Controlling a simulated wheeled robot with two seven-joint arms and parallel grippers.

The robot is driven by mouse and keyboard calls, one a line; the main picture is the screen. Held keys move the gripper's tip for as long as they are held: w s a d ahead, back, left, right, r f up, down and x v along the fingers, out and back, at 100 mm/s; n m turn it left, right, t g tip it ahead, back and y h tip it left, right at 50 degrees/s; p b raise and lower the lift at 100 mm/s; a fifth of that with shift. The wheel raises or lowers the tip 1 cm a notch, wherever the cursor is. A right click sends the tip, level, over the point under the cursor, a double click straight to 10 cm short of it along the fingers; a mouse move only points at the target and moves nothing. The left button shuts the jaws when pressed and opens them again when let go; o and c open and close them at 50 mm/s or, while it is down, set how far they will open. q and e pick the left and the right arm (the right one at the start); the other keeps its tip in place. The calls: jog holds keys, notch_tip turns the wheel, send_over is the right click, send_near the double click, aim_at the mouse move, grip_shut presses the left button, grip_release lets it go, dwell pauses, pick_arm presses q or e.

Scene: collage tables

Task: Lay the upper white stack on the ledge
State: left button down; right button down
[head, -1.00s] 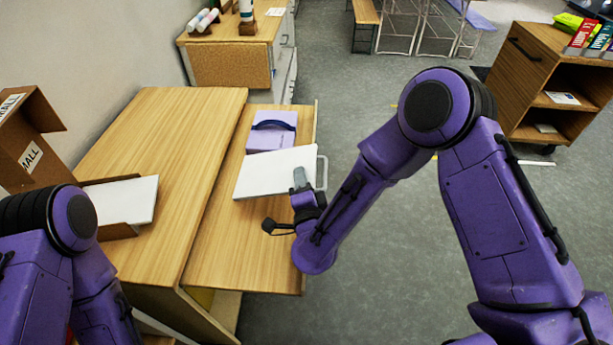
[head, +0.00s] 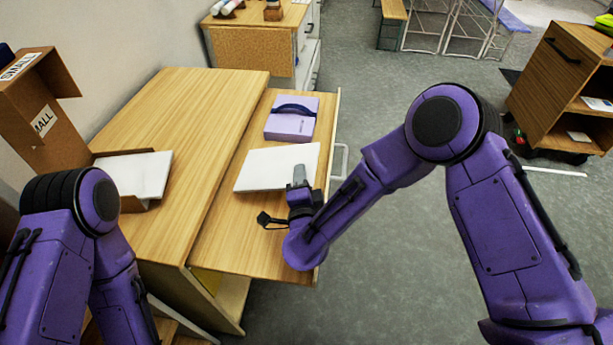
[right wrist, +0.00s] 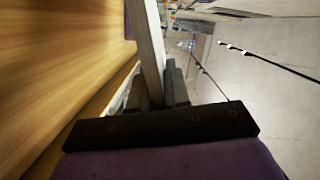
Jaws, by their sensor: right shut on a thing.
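A flat white stack (head: 270,168) is over the wooden ledge (head: 225,240), the lower strip along the right side of the desk. My right gripper (head: 299,174) is shut on the stack's near right edge. In the right wrist view the stack (right wrist: 150,40) shows edge-on between the fingers (right wrist: 160,88), with the wood surface on the left. I cannot tell whether its underside touches the ledge. Another white stack (head: 145,172) lies in an open cardboard holder on the higher desk top. My left arm shows at the lower left, but its gripper is out of view.
A lilac box with a dark blue handle (head: 290,122) stands on the ledge just behind the held stack. A cardboard box (head: 38,105) stands at the desk's left. The ledge's near part is bare. A wooden cabinet (head: 560,85) stands across the floor at right.

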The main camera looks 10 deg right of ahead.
jog(key=shift+w+a+f+b, duration=0.1)
jog(key=shift+a+f+b, duration=0.25)
jog(key=shift+f+b, duration=0.25)
jog(key=shift+w+a+f+b, duration=0.15)
jog(key=shift+a+f+b, duration=0.15)
jog(key=shift+f+b, duration=0.3)
jog(key=shift+w+a+f+b, duration=0.1)
jog(key=shift+a+f+b, duration=0.3)
jog(key=shift+f, duration=0.3)
jog(key=c, duration=0.6)
grip_release()
jog(key=shift+d, duration=0.1)
jog(key=s+d+r+p, duration=0.1)
jog(key=d, duration=0.1)
jog(key=d+p, duration=0.1)
jog(key=d, duration=0.2)
jog(key=s+d+r+p, duration=0.1)
jog(key=d, duration=0.2)
jog(key=shift+s+r, duration=0.3)
jog(key=shift+s, duration=0.05)
jog(key=shift+d, duration=0.1)
jog(key=shift+p, duration=0.3)
